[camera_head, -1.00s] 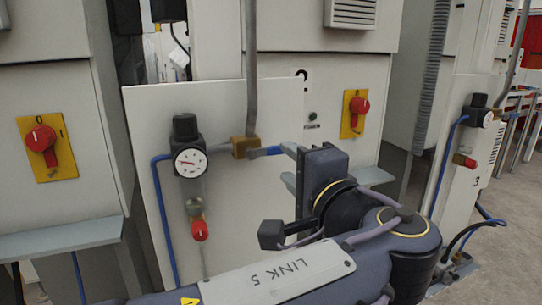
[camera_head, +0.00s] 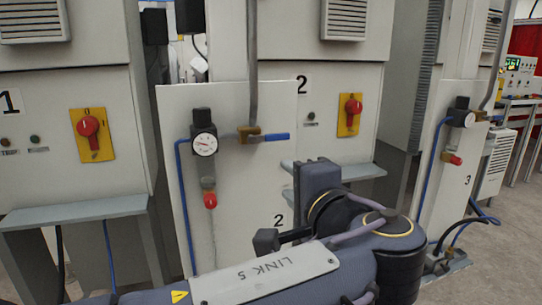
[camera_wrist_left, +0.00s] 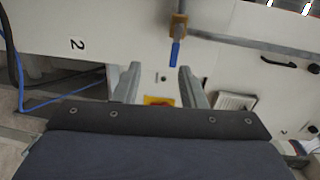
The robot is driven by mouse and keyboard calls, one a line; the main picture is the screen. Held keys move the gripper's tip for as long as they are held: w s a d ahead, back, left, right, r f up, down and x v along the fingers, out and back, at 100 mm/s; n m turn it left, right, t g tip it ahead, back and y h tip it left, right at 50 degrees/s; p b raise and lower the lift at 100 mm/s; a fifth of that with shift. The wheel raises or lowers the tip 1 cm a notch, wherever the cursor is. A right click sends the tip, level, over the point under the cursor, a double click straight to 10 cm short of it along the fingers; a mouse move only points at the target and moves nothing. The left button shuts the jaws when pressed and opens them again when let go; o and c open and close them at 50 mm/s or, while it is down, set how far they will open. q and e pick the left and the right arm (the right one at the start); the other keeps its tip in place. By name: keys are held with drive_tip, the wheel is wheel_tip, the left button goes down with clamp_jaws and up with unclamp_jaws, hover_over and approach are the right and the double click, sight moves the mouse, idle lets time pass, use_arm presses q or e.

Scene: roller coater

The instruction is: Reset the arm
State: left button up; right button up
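My left gripper (camera_head: 290,181) shows in the head view below a blue valve handle (camera_head: 277,137), apart from it. The handle is level and sits on a brass valve body (camera_head: 249,134) under a vertical grey pipe. In the left wrist view my two left fingers (camera_wrist_left: 160,80) stand apart with nothing held between them. The blue handle (camera_wrist_left: 175,53) is seen there beyond the fingertips, hanging from the brass body (camera_wrist_left: 179,26). My right gripper is not in view.
A pressure gauge (camera_head: 204,143) and a red valve (camera_head: 210,200) are on the white panel (camera_head: 240,190) left of my arm. Red rotary switches on yellow plates (camera_head: 88,127) are on the cabinets. A grey shelf (camera_head: 75,212) juts out at left. Open floor (camera_head: 505,255) lies at right.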

use_arm(q)
drive_tip(key=s+a+f+n+g+h, duration=0.15)
drive_tip(key=a+f+g, duration=0.25)
drive_tip(key=a+f, duration=0.55)
drive_tip(key=s+a+f+n+g, duration=0.2)
drive_tip(key=a+f+n+g, duration=0.15)
drive_tip(key=a+f, duration=0.6)
drive_tip(key=s+a+f+n+g+h, duration=0.2)
drive_tip(key=s+a+f+n+h, duration=0.25)
drive_tip(key=s, duration=0.45)
drive_tip(key=s+a+f+n+g+h, duration=0.1)
drive_tip(key=s+f+n+h, duration=0.2)
drive_tip(key=s+f+n, duration=0.4)
wheel_tip(320, 180, up, 15)
drive_tip(key=s+m+p, duration=0.1)
drive_tip(key=p, duration=1.4)
drive_tip(key=shift+s+d, duration=0.3)
